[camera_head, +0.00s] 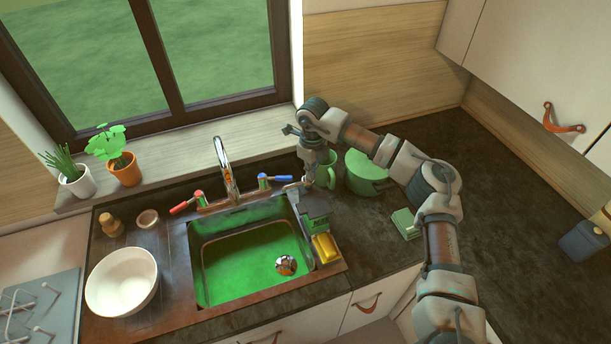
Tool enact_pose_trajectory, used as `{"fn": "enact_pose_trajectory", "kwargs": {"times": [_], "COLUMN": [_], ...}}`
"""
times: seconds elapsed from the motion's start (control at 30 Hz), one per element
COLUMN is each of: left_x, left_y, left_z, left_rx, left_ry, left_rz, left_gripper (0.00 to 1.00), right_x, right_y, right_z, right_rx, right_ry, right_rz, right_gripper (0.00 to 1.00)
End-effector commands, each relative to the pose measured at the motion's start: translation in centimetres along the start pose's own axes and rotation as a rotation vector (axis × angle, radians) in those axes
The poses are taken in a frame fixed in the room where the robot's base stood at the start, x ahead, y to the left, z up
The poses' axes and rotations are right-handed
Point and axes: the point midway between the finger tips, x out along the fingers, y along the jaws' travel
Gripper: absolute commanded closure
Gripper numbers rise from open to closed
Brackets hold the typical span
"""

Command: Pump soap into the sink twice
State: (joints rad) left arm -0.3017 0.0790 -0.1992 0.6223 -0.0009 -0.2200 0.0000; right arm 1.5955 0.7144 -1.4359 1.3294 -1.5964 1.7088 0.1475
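The sink (213,248) has a green basin with a round drain at its lower right. My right gripper (308,182) points down just behind the sink's back right corner, by the dark caddy (315,207). Its fingers are small and dark here, and I cannot tell whether they are open or shut. I cannot clearly make out a soap pump; a small pale piece shows beside the fingers, and the gripper may hide the rest. My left gripper is not in view.
The faucet (227,168) with red and blue handles stands behind the sink. A yellow sponge (325,248) is at its right edge. A green mug (327,172), green pot (364,176) and green block (405,223) stand right. A white bowl (121,283) is left. The right counter is mostly clear.

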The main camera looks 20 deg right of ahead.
Motion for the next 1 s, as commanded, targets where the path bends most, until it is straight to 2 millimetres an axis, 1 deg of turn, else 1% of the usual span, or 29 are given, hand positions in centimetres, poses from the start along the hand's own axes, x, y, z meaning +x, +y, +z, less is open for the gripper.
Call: {"fn": "enact_pose_trajectory", "kwargs": {"times": [0.07,0.27,0.6,1.0], "left_x": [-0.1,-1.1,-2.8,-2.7], "left_y": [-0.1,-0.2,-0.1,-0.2], "left_z": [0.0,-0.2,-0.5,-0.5], "left_rx": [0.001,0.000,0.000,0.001], "left_ry": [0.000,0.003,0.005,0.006], "left_rz": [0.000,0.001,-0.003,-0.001], "left_gripper": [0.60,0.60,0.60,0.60], "right_x": [0.1,-1.3,-3.4,-3.4], "right_y": [0.1,0.3,-0.1,0.2], "right_z": [-0.1,0.1,-0.1,0.0], "right_rx": [0.001,0.000,0.000,0.000], "right_ry": [0.009,0.007,0.003,0.004], "right_rz": [-0.003,-0.003,0.000,-0.002], "right_gripper": [1.00,1.00,1.00,1.00]}}
